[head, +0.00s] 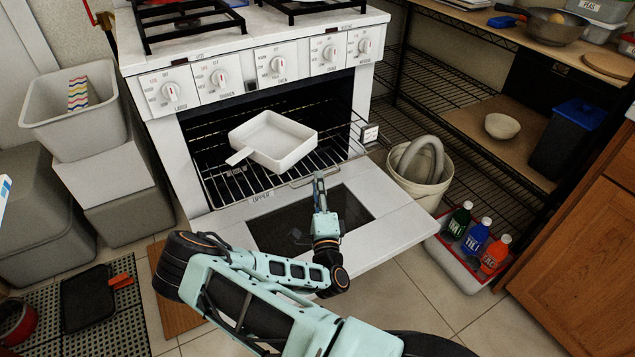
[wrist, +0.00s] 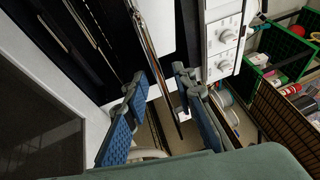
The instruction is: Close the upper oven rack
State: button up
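The upper oven rack (head: 331,155), a dark wire rack, sticks out of the open oven above the lowered door. A label reading "UPPER" (head: 262,198) shows near its front left. A white square pan (head: 272,141) with a handle sits on the rack. My gripper (head: 319,180) is at the rack's front edge, right of its middle. In the wrist view, my gripper's blue-padded fingers (wrist: 162,84) are apart. A thin metal bar (wrist: 150,50) runs between or just beyond their tips; I cannot tell whether they touch it.
The oven door (head: 390,220) is folded down under my arm. A white bucket (head: 420,180) stands right of it, near a red-and-white carrier with bottles (head: 475,240). Grey bins (head: 75,120) stand at left. Wire shelving (head: 440,75) is at right.

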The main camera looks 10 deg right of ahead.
jog(key=shift+x, duration=1)
grip_shut()
